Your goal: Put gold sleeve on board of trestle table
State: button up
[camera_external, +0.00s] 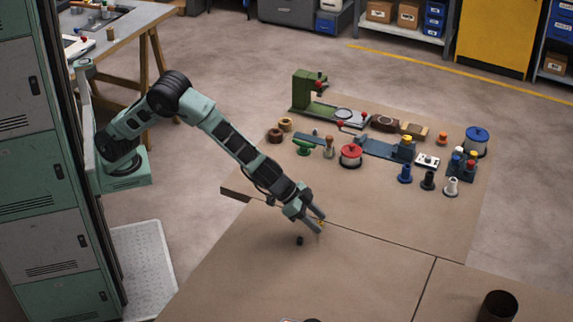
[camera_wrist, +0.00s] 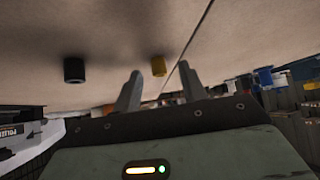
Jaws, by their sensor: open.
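The small gold sleeve (camera_external: 320,222) stands on the brown bench top, at the tips of my gripper (camera_external: 319,220), which partly hides it. In the wrist view the gold sleeve (camera_wrist: 158,66) shows between and just beyond the two grey fingers of my gripper (camera_wrist: 162,85). The fingers are apart, with visible room on both sides of the sleeve. I cannot tell whether either finger touches it. A table with splayed wooden legs, seemingly the trestle table, stands at the upper left; its grey board (camera_external: 120,38) carries a few items.
A black sleeve (camera_external: 300,240) stands near my gripper; it also shows in the wrist view (camera_wrist: 74,70). The brown bench (camera_external: 270,285) is otherwise clear nearby. Farther back are a green press (camera_external: 305,92), a red-topped tin (camera_external: 350,155) and several spools. Green lockers (camera_external: 35,150) line the left.

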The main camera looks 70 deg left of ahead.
jog(key=shift+w+f, duration=0.1)
jog(key=shift+w, duration=0.05)
grip_shut()
